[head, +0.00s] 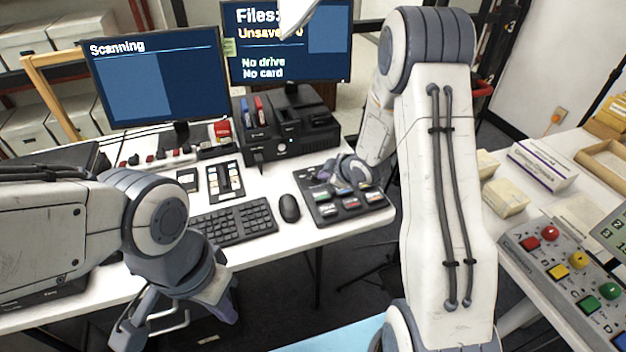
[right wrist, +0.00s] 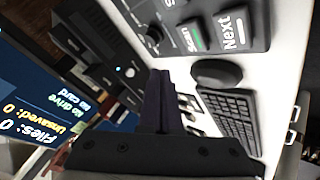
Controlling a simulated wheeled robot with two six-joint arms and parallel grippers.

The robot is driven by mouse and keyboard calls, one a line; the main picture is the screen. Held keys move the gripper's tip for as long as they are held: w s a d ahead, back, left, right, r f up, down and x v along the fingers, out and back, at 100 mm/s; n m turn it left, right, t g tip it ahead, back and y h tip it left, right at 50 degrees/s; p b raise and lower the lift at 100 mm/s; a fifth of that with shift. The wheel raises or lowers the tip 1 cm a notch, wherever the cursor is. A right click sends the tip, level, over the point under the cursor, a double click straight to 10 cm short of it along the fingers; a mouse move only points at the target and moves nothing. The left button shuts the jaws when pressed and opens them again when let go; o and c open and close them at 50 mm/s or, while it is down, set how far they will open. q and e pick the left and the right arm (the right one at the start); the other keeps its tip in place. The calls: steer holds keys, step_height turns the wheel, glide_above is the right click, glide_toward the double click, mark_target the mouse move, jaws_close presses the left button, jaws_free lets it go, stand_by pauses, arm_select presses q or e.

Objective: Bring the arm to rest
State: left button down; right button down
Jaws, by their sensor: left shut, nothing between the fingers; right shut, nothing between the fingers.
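My right arm (head: 445,190) rises large in the right of the head view and bends down toward the desk. My right gripper (right wrist: 158,85) shows in the right wrist view with its dark fingers together and nothing between them. In the head view its wrist end sits over the back of the black button pad (head: 347,206), and its fingertips are hard to make out. My left arm (head: 55,225) comes in from the left, bent downward. My left gripper (head: 226,308) hangs at the front edge of the desk, shut and empty, partly hidden by its own wrist.
The white desk (head: 262,182) holds a keyboard (head: 234,222), a mouse (head: 289,208), a black drive dock (head: 285,128) and two monitors (head: 160,80), one reading "Scanning". A side table at right bears a coloured-button panel (head: 570,268) and boxes (head: 541,165). Dark floor lies between.

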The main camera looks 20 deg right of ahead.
steer(key=s+a+r+m+g+h+p, duration=0.1)
steer(key=s+a+r+m+g, duration=0.25)
steer(key=s+a+r, duration=0.8)
steer(key=s+a+r+g, duration=0.2)
steer(key=s+a, duration=0.1)
steer(key=s, duration=0.9)
steer(key=s+a+r+m+g, duration=0.1)
steer(key=s+a+r+g, duration=0.1)
steer(key=s, duration=1)
steer(key=shift+a+g+p, duration=0.3)
steer(key=shift+a+g, duration=0.45)
steer(key=shift+a, duration=0.2)
stand_by(3.2)
